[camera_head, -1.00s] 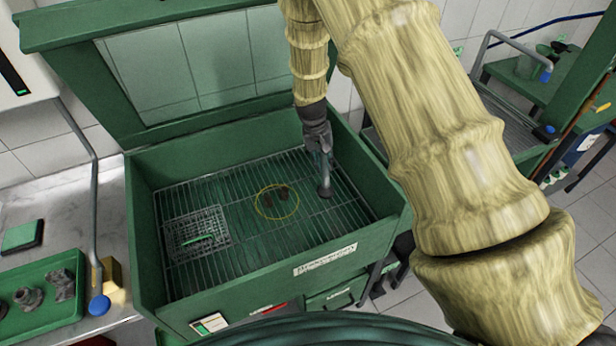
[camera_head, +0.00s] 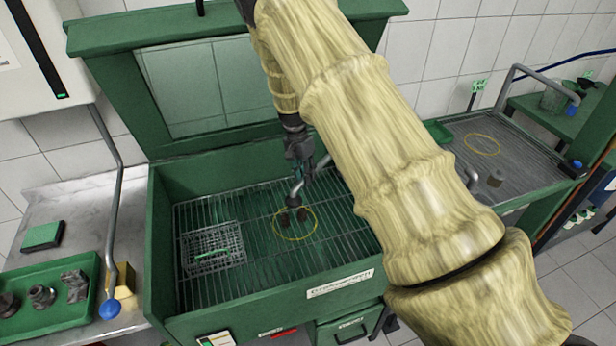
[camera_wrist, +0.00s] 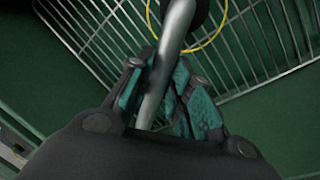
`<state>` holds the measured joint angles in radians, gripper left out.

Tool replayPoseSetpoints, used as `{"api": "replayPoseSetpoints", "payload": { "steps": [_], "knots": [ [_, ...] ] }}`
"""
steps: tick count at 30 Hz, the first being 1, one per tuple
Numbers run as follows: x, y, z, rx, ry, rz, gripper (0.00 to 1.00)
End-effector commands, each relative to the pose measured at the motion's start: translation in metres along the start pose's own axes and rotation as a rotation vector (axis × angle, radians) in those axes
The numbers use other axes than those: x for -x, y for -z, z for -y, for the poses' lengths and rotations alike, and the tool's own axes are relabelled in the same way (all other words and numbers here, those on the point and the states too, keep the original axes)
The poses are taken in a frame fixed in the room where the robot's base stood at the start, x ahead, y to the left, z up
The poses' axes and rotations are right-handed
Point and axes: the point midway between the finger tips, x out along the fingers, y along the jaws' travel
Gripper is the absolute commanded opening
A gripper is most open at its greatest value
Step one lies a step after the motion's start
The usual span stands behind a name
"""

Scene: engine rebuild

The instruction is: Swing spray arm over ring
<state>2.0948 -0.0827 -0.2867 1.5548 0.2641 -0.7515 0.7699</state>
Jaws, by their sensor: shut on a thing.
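The spray arm (camera_head: 297,187) is a grey metal tube inside the green wash basin. My gripper (camera_head: 302,174) is shut on this tube; in the wrist view the tube (camera_wrist: 165,75) runs between the teal-padded fingers (camera_wrist: 155,90). The spray arm's dark end (camera_wrist: 190,12) overlaps the yellow ring (camera_wrist: 218,30) in the wrist view. The tube's lower end appears at the ring's far side, close above the parts.
A wire basket (camera_head: 212,245) sits on the grate (camera_head: 250,270) left of the ring. The green basin's walls (camera_head: 163,270) surround it. A tray of metal parts (camera_head: 55,312) and a blue-tipped pipe (camera_head: 112,220) are at left. A second grate (camera_head: 520,160) is at right.

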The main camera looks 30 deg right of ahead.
Motion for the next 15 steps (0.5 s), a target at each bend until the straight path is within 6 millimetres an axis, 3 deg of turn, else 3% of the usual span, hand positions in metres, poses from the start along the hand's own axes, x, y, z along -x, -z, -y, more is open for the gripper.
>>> {"api": "replayPoseSetpoints", "payload": {
  "steps": [11,12,15],
  "knots": [
    [0.0022,0.0015,0.0042,-0.009,0.007,-0.003,0.0],
    [0.0024,0.0015,0.0045,-0.009,0.008,-0.004,0.23],
    [0.0025,0.0013,0.0046,-0.008,0.008,-0.004,0.41]
  ]
}}
